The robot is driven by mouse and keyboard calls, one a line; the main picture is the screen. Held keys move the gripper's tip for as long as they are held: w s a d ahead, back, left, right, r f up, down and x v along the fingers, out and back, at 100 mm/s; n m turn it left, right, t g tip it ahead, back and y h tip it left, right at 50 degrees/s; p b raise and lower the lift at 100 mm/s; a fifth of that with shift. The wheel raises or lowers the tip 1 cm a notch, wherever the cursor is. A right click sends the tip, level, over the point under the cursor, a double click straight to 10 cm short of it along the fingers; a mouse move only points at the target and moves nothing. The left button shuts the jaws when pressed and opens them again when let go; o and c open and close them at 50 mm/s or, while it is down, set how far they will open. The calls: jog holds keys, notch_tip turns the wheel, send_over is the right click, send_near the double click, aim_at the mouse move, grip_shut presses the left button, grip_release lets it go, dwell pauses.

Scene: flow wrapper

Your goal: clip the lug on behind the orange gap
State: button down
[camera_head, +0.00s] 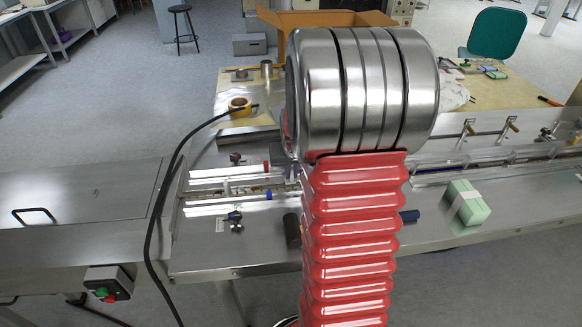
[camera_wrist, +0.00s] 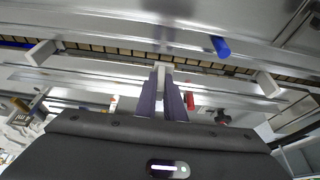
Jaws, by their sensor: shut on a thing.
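My gripper (camera_wrist: 162,82) shows in the wrist view with its two purple fingers close together, shut on a small pale grey lug (camera_wrist: 162,66). The held lug is at the chain (camera_wrist: 110,50), a dark slot with tan links running across the picture. I cannot tell whether it touches the chain. Another pale lug (camera_wrist: 41,52) stands on the chain at left, and one more (camera_wrist: 268,84) at right. I cannot pick out the orange gap; the fingers and held lug cover part of the chain. In the head view my arm hides the gripper and the middle of the machine.
Metal rails flank the chain. A blue handle (camera_wrist: 220,46) sits beyond it, and a red knob (camera_wrist: 190,101) is close right of the fingers. In the head view, a green pack (camera_head: 466,203) lies on the steel deck at right, and a black cable crosses at left.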

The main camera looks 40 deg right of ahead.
aim_at(292, 182)
jog(key=shift+f, duration=1.6)
jog(key=shift+s+f, duration=0.15)
jog(key=shift+s, duration=0.05)
jog(key=c, duration=1.9)
grip_release()
jog(key=shift+a, duration=0.1)
jog(key=shift+o, duration=0.5)
jog(key=shift+s+r, duration=0.1)
jog(key=shift+r, duration=0.5)
jog(key=v, duration=1.3)
jog(key=shift+a, duration=0.1)
